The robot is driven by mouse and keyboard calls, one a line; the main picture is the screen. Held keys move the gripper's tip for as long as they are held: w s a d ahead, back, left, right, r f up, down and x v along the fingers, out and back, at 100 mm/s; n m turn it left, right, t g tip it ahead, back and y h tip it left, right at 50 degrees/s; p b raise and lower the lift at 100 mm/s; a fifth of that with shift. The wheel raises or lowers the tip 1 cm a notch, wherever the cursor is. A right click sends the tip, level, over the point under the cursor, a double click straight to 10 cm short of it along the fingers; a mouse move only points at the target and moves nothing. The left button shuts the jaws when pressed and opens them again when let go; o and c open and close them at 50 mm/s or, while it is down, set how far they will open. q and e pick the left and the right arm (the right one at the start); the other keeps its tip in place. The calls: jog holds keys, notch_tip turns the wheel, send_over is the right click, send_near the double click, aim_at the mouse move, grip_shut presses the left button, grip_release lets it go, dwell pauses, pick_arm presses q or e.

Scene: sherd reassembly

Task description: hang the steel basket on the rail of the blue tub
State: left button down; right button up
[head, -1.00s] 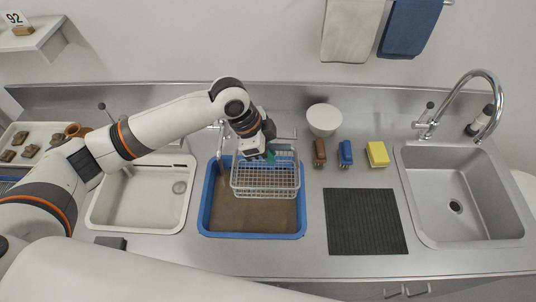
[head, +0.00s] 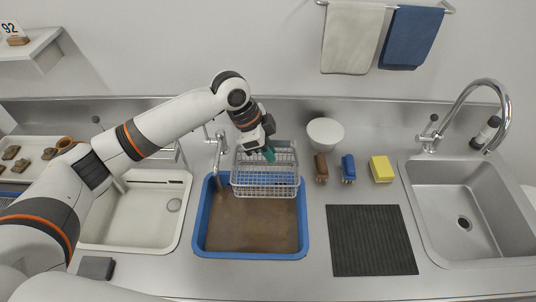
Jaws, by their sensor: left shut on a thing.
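The steel wire basket (head: 265,185) is over the back part of the blue tub (head: 201,228). The tub holds brown, murky water. My left gripper (head: 268,150) is at the basket's back side and is shut on it; its fingertips are partly hidden. The tub's back edge shows blue through the basket's wires. I cannot tell whether the basket touches the rail, which is hidden behind the basket and gripper. My right gripper is not in view.
A tap (head: 217,150) stands at the tub's back left. A white bowl (head: 325,132), brown brush (head: 321,168), blue brush (head: 348,168) and yellow sponge (head: 382,169) lie to the right. A black ribbed mat (head: 371,240) lies in front of them. A white basin (head: 140,212) is left.

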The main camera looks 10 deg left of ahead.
pick_arm(q)
jog(key=shift+f+b, duration=0.35)
jog(key=shift+f, duration=0.9)
jog(key=c, duration=1.3)
grip_release()
jog(key=shift+s, duration=0.1)
